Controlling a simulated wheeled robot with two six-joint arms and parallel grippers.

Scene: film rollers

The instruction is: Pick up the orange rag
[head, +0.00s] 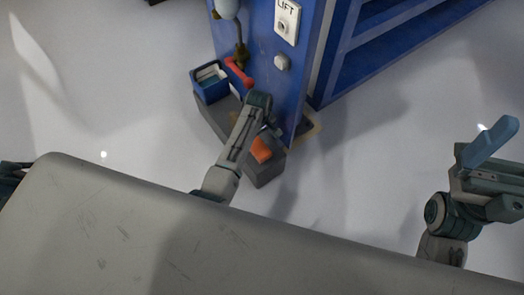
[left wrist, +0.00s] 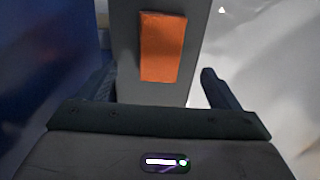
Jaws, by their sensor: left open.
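The orange rag (head: 261,149) lies on top of a grey block at the foot of the blue column. In the left wrist view the rag (left wrist: 162,45) shows as a flat orange rectangle ahead of my fingers. My left gripper (head: 272,129) is just above and beside the rag, partly hidden by its own arm. In the left wrist view the left gripper (left wrist: 160,88) has its fingers wide apart with nothing between them, and the rag lies beyond the gap. My right gripper (head: 488,148) is at the far right, away from the rag; its jaw gap is not clear.
The grey block (head: 265,170) stands against the blue column (head: 275,70), which carries a LIFT switch (head: 287,20). A blue bin (head: 209,83) and a red object (head: 238,72) are to the left. Blue shelving (head: 370,55) stands at right. The pale floor around is clear.

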